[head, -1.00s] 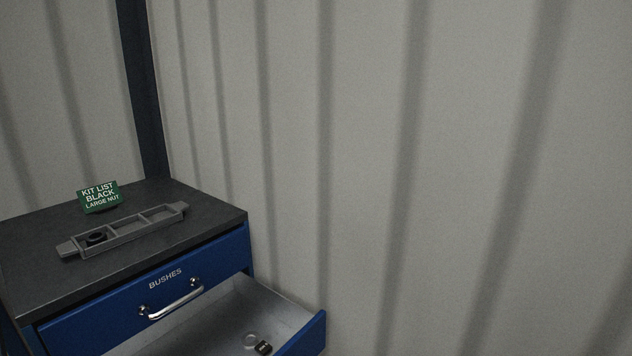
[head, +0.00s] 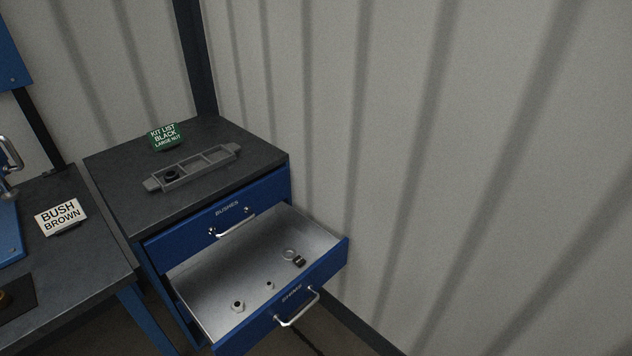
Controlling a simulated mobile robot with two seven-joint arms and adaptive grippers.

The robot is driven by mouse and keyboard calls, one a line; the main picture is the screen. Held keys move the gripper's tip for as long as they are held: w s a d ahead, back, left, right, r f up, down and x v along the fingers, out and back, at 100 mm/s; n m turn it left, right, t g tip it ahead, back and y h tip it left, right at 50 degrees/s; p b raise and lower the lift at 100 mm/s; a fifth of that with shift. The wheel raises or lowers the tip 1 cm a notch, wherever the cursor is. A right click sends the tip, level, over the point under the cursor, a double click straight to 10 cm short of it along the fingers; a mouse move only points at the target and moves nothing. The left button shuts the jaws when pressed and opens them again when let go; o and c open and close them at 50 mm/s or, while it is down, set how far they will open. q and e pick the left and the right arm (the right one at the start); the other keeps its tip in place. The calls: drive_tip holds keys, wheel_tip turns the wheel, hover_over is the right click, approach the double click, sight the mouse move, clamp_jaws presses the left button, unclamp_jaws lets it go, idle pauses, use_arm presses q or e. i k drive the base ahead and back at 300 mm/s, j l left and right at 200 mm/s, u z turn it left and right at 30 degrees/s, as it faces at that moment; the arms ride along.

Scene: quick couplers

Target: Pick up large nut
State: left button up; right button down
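A blue lower drawer (head: 213,287) stands open, with a few small parts on its pale floor. A light, nut-like part (head: 238,306) lies near the drawer's front left and looks like the larger nut. A smaller similar part (head: 269,286) lies to its right. A pale ring (head: 289,254) and a small dark block (head: 299,261) lie together near the right side. A green sign (head: 165,137) reads "KIT LIST BLACK LARGE NUT". A grey kit tray (head: 209,169) on the cabinet top holds a black ring (head: 172,174) in its left compartment. Neither of my grippers is in view.
The upper drawer, labelled "BUSHES" (head: 227,210), is shut above the open one. A workbench (head: 85,262) with a "BUSH BROWN" sign (head: 61,216) stands at left. A corrugated wall (head: 450,150) is behind and right. The cabinet's dark top (head: 230,145) has free room around the tray.

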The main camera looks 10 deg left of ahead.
sight(238, 305)
drive_tip(key=u, duration=0.8)
